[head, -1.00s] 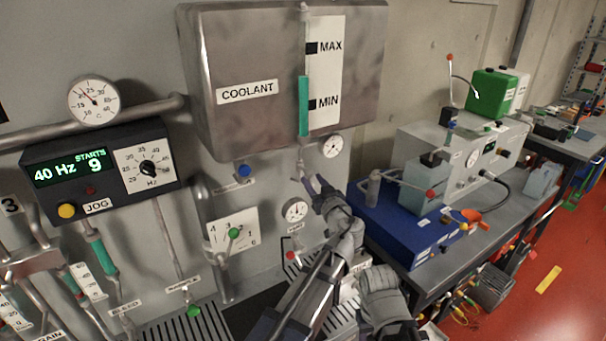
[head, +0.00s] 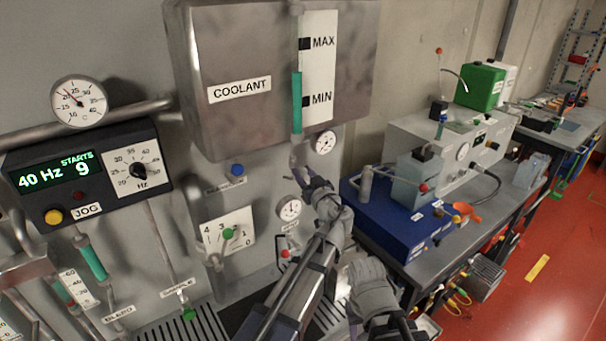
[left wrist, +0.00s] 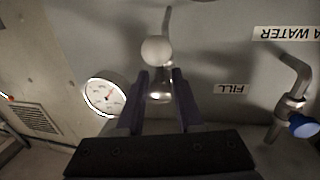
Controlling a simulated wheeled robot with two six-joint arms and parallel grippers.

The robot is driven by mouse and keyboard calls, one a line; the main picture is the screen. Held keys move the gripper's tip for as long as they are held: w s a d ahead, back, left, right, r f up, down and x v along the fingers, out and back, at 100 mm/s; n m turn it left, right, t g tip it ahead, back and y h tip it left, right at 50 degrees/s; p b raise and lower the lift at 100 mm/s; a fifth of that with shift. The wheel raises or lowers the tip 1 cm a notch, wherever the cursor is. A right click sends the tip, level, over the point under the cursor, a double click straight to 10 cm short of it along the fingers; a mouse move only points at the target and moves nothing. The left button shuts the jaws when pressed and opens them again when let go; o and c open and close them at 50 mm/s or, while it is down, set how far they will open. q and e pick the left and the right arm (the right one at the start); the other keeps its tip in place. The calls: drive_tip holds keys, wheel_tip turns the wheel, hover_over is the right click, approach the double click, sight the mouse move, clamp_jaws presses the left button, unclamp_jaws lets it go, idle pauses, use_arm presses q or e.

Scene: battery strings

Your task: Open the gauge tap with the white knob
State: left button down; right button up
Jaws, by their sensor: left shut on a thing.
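The white knob (left wrist: 156,50) is a round ball in the left wrist view, just beyond my left fingertips on a short metal stem. My left gripper (left wrist: 159,98) has its two dark fingers on either side of the tap's metal part below the ball, closed on it. In the head view my left gripper (head: 300,174) is under the coolant tank's sight tube. A small round gauge (head: 323,143) is just right of the fingertips; a gauge also shows in the left wrist view (left wrist: 104,97).
The coolant tank (head: 240,90) hangs right above. A blue-knobbed tap (head: 237,170) is to the left; it shows at right in the left wrist view (left wrist: 303,126). A bench with a blue box (head: 385,225) stands right.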

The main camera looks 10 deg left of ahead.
use_arm(q)
drive_tip(key=shift+m, duration=0.4)
drive_tip(key=m+g+p, duration=0.1)
drive_tip(key=m, duration=0.2)
drive_tip(key=shift+a+r+p, duration=0.1)
drive_tip(key=shift+r+p, duration=0.05)
drive_tip(key=shift+p, duration=0.2)
drive_tip(key=m+g+p, duration=0.1)
drive_tip(key=m, duration=0.3)
drive_tip(key=shift+s+a+m+p, duration=0.1)
drive_tip(key=shift+s+m+p, duration=0.05)
drive_tip(key=shift+m+p, duration=0.25)
drive_tip(key=m+g+p, duration=0.1)
drive_tip(key=m, duration=0.2)
drive_tip(key=shift+r+m, duration=0.1)
drive_tip(key=shift+m, duration=0.2)
drive_tip(key=shift+r+m+g+y, duration=0.1)
drive_tip(key=shift+m+g+y, duration=0.4)
drive_tip(key=shift+m, duration=1.2)
drive_tip(key=shift+s+a, duration=0.1)
drive_tip(key=c, duration=0.9)
unclamp_jaws()
drive_tip(key=shift+p, duration=0.3)
